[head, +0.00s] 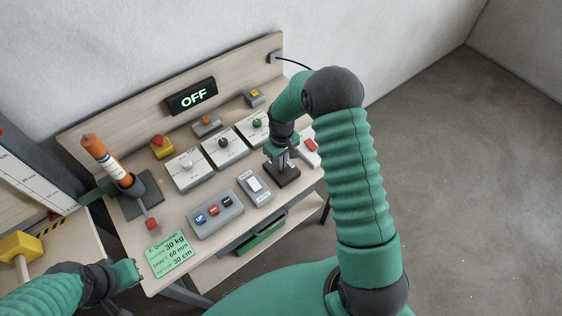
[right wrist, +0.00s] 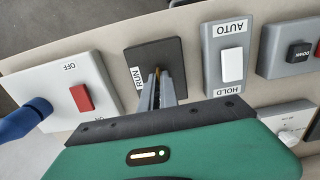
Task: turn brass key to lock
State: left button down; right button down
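The brass key (head: 287,158) is mostly hidden by my right gripper in the head view. In the right wrist view a thin brass edge of the key (right wrist: 157,74) shows between the fingertips. It stands at a black lock plate (right wrist: 137,59) with a RUN label beside the fingers; the plate also shows in the head view (head: 285,177). My right gripper (right wrist: 162,88) is over the plate with its narrow grey fingers close together on the key. My left gripper (head: 130,274) is at the lower left, away from the key; its fingers are not clear.
The AUTO/HOLD rocker box (right wrist: 230,60) and a red-switch box (right wrist: 80,97) flank the plate. A blue handle (right wrist: 25,115) shows at left. The panel (head: 170,215) carries several other switch boxes, a lever (head: 150,218) and a green card (head: 170,254). The display (head: 192,97) reads OFF.

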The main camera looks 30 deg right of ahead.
jog(key=c, duration=1.6)
grip_release()
jog(key=shift+s, duration=0.1)
jog(key=shift+r, duration=0.1)
jog(key=shift+r, duration=0.35)
notch_tip(320, 180, up, 16)
jog(key=shift+b, duration=1.15)
jog(key=s+a+f+t, duration=0.1)
jog(key=s+a+f, duration=0.1)
jog(key=s, duration=0.3)
jog(key=s+a+f+b, duration=0.1)
jog(key=s+a+f, duration=0.1)
jog(key=s+a, duration=0.3)
jog(key=s+a+f+m+t, duration=0.1)
jog(key=s+a+f, duration=0.1)
jog(key=s+a, duration=0.2)
jog(key=shift+s+a+t, duration=0.2)
jog(key=shift+s+t, duration=0.1)
jog(key=shift+s, duration=0.45)
